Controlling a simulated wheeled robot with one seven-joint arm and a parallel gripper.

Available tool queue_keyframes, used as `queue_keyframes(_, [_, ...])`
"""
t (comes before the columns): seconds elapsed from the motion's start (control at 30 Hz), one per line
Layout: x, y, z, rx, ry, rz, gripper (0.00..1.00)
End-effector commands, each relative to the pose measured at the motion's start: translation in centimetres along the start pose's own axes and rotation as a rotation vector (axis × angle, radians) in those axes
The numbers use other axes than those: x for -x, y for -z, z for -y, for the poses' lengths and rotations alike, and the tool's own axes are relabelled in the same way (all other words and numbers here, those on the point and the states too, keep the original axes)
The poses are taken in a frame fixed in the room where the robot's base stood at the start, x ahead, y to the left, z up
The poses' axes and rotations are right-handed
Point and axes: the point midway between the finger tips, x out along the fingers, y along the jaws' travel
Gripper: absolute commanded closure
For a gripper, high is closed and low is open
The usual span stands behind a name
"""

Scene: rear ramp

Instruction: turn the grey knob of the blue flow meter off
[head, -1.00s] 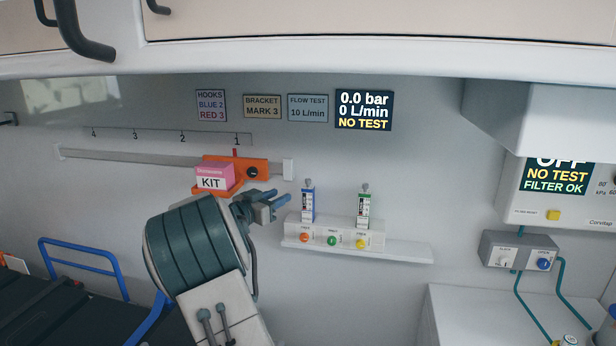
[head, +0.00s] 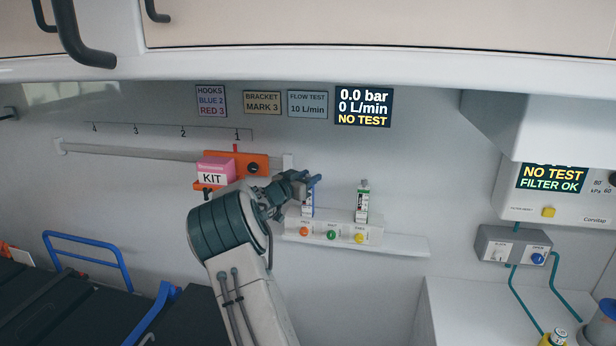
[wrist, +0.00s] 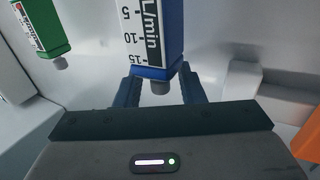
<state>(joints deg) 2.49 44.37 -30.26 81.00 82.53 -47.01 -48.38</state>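The blue flow meter (head: 308,209) stands upright on the white wall block in the head view, its top hidden by my gripper. In the wrist view the blue flow meter (wrist: 150,30) shows its white scale face, with the grey knob (wrist: 160,87) at its lower end. My gripper (head: 313,181) is at the top of the blue meter in the head view. In the wrist view my gripper (wrist: 160,88) is open, with one blue finger on each side of the knob and gaps showing. I cannot tell any contact.
The green flow meter (head: 362,203) stands close by on the right and shows in the wrist view (wrist: 40,25). The orange bracket with the pink kit box (head: 213,171) is close on the left. The display (head: 363,107) reads 0.0 bar, 0 L/min, NO TEST.

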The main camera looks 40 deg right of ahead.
Motion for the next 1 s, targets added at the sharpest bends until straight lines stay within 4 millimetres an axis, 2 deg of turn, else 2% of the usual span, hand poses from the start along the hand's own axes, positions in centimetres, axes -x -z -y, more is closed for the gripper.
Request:
queue_keyframes(0.2, [-0.03,-0.04,0.0,0.0,0.0,0.0,0.64])
queue_keyframes(0.23, [-0.03,-0.04,0.0,0.0,0.0,0.0,0.7])
queue_keyframes(0.33, [-0.02,-0.04,0.0,0.0,0.0,0.0,0.98])
queue_keyframes(0.37, [-0.02,-0.04,0.0,0.0,0.0,0.0,1.0])
queue_keyframes(0.73, [0.0,-0.3,-0.03,0.001,0.027,0.001,1.0])
queue_keyframes(1.0, [0.0,-0.68,-0.07,0.0,0.127,0.002,1.0])
